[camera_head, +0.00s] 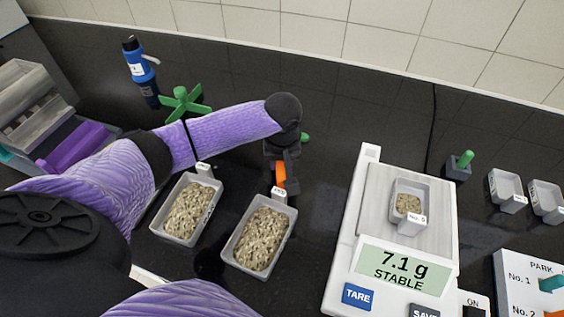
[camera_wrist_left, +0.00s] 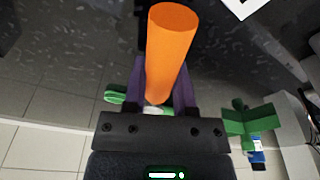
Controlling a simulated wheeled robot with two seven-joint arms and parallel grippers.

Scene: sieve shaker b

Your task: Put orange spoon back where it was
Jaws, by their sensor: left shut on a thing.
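My left gripper (camera_head: 284,163) is shut on the orange spoon (camera_head: 280,174), behind the two grain trays. In the left wrist view the spoon's thick orange handle (camera_wrist_left: 170,50) stands between the fingers (camera_wrist_left: 168,90). The spoon's bowl end cannot be made out in either view. My right gripper is not in view.
Two grain-filled trays (camera_head: 188,208) (camera_head: 262,238) stand left of the scale (camera_head: 353,215), which reads 7.1 g and bears a small filled cup (camera_head: 409,203). A PARK board (camera_head: 515,285) holds coloured pieces at lower right. A green cross-shaped stand (camera_head: 185,103) and blue bottle (camera_head: 140,70) stand behind.

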